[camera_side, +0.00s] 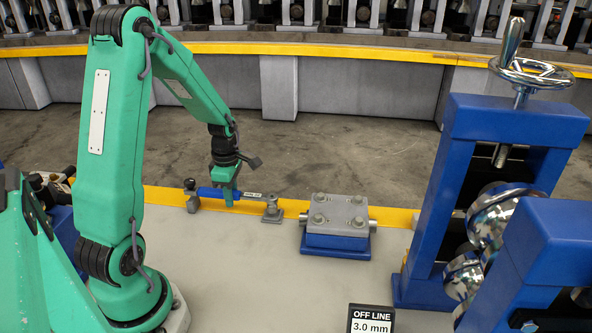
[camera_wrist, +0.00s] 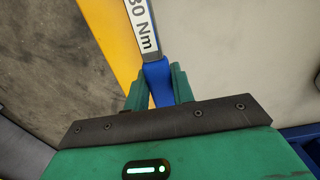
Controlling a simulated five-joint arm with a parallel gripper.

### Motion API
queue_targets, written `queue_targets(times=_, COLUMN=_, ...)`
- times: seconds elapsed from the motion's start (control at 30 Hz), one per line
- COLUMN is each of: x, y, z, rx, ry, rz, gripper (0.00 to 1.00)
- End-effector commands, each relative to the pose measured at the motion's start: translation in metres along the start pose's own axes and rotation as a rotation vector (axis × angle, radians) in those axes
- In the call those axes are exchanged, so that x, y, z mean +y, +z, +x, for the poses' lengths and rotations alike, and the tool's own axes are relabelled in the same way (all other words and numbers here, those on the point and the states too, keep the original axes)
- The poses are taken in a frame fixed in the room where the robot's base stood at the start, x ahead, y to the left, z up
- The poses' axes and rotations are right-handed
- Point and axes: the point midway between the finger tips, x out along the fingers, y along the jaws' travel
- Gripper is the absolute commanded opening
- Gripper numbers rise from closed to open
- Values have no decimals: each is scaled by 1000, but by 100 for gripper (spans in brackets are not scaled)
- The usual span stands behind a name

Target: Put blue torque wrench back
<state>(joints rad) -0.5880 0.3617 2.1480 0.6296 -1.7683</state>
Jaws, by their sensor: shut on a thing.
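The blue torque wrench (camera_side: 211,193) has a blue handle and a pale label section to its right. In the side view it lies about level between two small metal holders, a left one (camera_side: 192,202) and a right one (camera_side: 271,210). I cannot tell whether it rests in them or is just above them. My gripper (camera_side: 229,196) points down and is shut on the blue handle. In the wrist view the wrench (camera_wrist: 157,72) runs up between the green fingers of my gripper (camera_wrist: 159,90), with a label ending in "30 Nm". The fingers hide part of the handle.
A metal block on a blue base (camera_side: 337,228) stands right of the holders. A blue roll stand (camera_side: 518,120) with a handwheel and shiny rolls fills the right side. A sign reading "OFF LINE 3.0 mm" (camera_side: 370,319) stands in front. The grey tabletop (camera_side: 240,280) is clear in front of the wrench.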

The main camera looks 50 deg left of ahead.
Motion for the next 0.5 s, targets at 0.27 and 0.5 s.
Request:
queue_targets(times=0.27, x=0, y=0, z=0, rx=0, ry=1, rz=0, gripper=0)
queue_targets(times=0.5, x=0, y=0, z=4, rx=0, ry=0, rz=0, gripper=0)
